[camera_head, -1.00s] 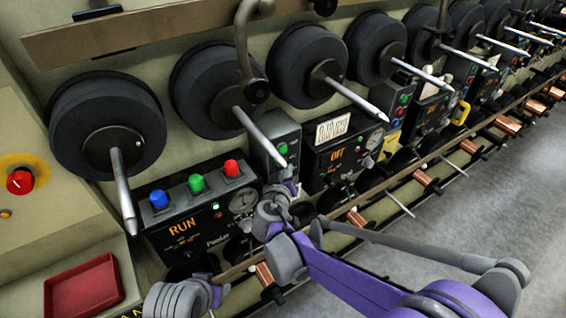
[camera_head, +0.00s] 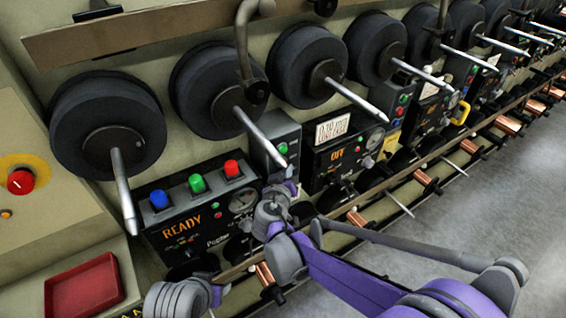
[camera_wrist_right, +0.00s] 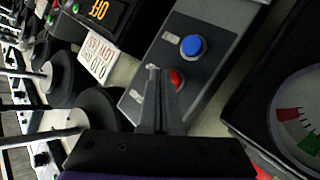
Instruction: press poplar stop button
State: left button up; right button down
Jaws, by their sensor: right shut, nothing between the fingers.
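The panel whose partly covered label seems to read Poplar (camera_head: 165,212) stands at the left in the head view. In the wrist view this box (camera_wrist_right: 205,75) carries a blue button (camera_wrist_right: 191,45) and a red button (camera_wrist_right: 177,78). My right gripper (camera_wrist_right: 153,72) is shut and empty, its fingers over the box beside the red button, partly covering it. I cannot tell whether they touch.
A similar panel (camera_head: 340,152) reading OFF, with a white sign (camera_head: 332,128), stands right of the box. Spindles (camera_head: 258,135) jut out above. A red tray (camera_head: 84,288) and a red knob (camera_head: 20,181) are at left. The floor (camera_head: 500,190) at right is clear.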

jog(key=shift+s+d, duration=0.35)
jog(key=shift+s, duration=0.15)
jog(key=shift+s+d, duration=0.9)
jog(key=shift+s, duration=0.3)
jog(key=shift+s+d, duration=0.9)
jog(key=shift+s, duration=0.3)
